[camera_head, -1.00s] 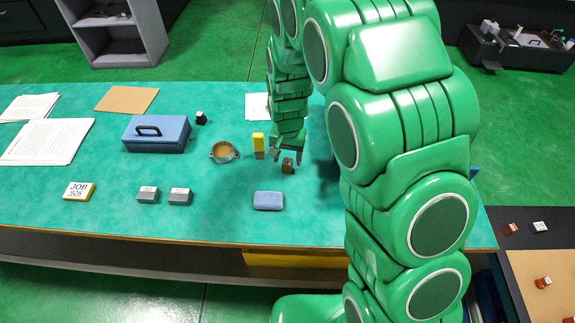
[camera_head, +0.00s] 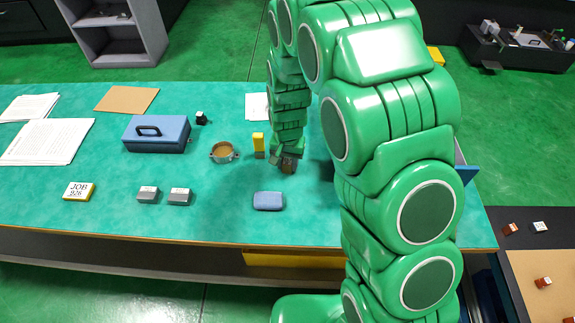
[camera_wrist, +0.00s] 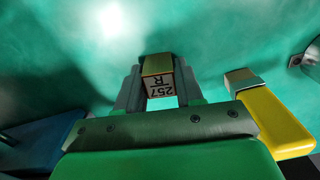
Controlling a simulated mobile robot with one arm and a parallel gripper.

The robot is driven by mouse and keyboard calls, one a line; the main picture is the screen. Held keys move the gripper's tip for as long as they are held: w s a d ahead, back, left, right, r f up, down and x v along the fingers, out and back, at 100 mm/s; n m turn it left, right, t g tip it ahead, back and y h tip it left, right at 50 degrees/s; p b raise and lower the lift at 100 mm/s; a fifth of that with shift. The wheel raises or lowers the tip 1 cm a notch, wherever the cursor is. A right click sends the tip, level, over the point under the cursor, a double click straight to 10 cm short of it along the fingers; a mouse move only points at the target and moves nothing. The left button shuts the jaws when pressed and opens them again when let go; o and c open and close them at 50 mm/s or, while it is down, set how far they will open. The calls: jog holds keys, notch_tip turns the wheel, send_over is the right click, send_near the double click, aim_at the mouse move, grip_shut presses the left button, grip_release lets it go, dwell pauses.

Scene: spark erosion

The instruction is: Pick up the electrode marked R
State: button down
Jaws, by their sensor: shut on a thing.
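The electrode marked R is a small brown block (camera_head: 287,165) on the teal table in the head view. In the head view my gripper (camera_head: 284,160) is low at the table; whether the block touches the tabletop cannot be told.
A yellow-and-grey object (camera_head: 259,144) stands close to the left of my gripper.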

aim_at(288, 162)
jog(key=shift+r, duration=0.15)
jog(key=shift+r, duration=0.2)
notch_tip(288, 162, up, 3)
jog(key=shift+s+f, duration=0.1)
jog(key=shift+s, duration=0.05)
jog(key=s+d+r, duration=0.4)
jog(key=s+r, duration=0.5)
jog(key=s, duration=0.4)
jog(key=shift+r, duration=0.3)
jog(key=shift+d+r, duration=0.1)
